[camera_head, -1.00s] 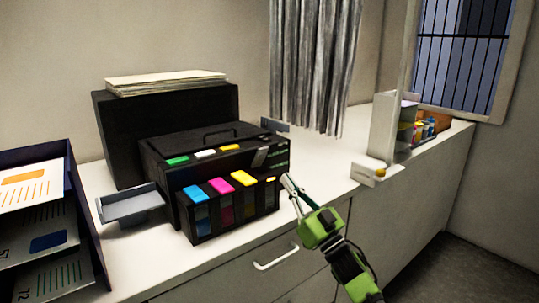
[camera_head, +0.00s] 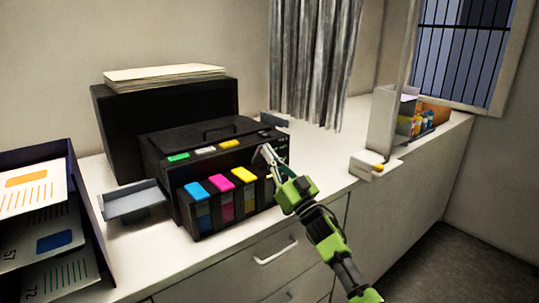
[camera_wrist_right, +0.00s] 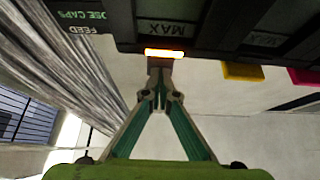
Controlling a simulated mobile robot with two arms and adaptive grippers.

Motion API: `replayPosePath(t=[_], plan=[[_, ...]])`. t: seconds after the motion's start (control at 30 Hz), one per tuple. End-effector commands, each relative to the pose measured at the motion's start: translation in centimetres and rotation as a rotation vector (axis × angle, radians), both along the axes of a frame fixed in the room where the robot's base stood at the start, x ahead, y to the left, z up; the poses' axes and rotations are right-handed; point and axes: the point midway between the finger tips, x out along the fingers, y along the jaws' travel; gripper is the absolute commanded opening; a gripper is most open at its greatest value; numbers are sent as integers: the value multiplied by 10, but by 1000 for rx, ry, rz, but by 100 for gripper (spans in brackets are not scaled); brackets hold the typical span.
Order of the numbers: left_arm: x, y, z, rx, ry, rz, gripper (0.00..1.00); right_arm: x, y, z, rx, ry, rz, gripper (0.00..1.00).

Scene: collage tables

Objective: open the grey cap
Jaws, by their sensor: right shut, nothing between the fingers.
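The black printer (camera_head: 160,150) stands on the white counter, with an ink tank box at its front. The box carries a cyan cap (camera_head: 196,190), a magenta cap (camera_head: 220,181) and a yellow cap (camera_head: 243,174). I cannot make out a grey cap; the box's right end is dark and partly behind my right gripper (camera_head: 268,154). That gripper is shut and empty, its tips beside the right end of the box. In the right wrist view, its tips are close to a small glowing orange strip (camera_wrist_right: 164,53) on the dark box; whether they touch is unclear. My left gripper is not in view.
A grey tray (camera_head: 135,202) is left of the printer, and a dark rack with printed sheets (camera_head: 45,209) stands at the far left. Paper (camera_head: 163,72) lies on a black box behind. Bare counter (camera_head: 325,155) extends right, toward a white holder (camera_head: 385,120).

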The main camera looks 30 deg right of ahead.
Motion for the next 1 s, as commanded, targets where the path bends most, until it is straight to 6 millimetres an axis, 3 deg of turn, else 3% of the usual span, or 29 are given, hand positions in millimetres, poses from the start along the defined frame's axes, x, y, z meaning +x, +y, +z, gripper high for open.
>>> replayPosePath(t=[0.5,0.7,1.0], plan=[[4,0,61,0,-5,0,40,10,1,18,-12,129,0,0],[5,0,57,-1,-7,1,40,25,2,22,-10,132,0,0],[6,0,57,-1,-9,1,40,26,2,23,-11,131,0,0]])
